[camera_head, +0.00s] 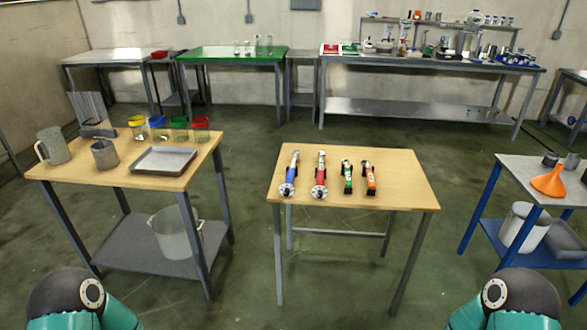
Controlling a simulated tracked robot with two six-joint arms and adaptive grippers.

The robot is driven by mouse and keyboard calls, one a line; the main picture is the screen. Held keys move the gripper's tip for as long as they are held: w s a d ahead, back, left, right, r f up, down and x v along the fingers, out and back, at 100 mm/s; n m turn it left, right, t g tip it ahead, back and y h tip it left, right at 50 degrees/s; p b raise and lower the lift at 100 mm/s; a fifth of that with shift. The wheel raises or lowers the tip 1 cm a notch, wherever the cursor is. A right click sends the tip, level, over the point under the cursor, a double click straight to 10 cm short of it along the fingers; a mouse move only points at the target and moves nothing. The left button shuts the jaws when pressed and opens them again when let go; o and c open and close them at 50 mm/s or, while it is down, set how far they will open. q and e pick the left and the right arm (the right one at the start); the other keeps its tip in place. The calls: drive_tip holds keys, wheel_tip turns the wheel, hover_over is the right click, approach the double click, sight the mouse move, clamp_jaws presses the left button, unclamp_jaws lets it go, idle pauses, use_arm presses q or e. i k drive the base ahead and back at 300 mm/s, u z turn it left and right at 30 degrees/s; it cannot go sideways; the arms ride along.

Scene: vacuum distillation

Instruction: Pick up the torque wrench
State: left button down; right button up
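Four-legged wooden table (400,180) stands in the middle, with tools lying in a row on it. From left to right they are a blue tool with a silver round end (291,175), a red tool with a silver round end (321,175), a smaller green-and-black tool (347,178) and a smaller orange-and-black tool (370,179). They lie apart, lengthwise towards me. Which of them is the torque wrench I cannot tell at this size. Neither of my grippers shows; only my arm parts show at the bottom left and right corners.
Left wooden table (75,172) holds a metal tray (165,160), metal jugs and colour-topped beakers. A right-hand metal table (520,172) holds an orange funnel (549,181). Benches with lab equipment line the back wall. Floor around the middle table is clear.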

sight(289, 179)
drive_tip(key=u, duration=0.95)
drive_tip(key=i, duration=0.15)
drive_tip(key=z, duration=2.7)
drive_tip(key=i, duration=1.9)
drive_tip(key=u, duration=3.25)
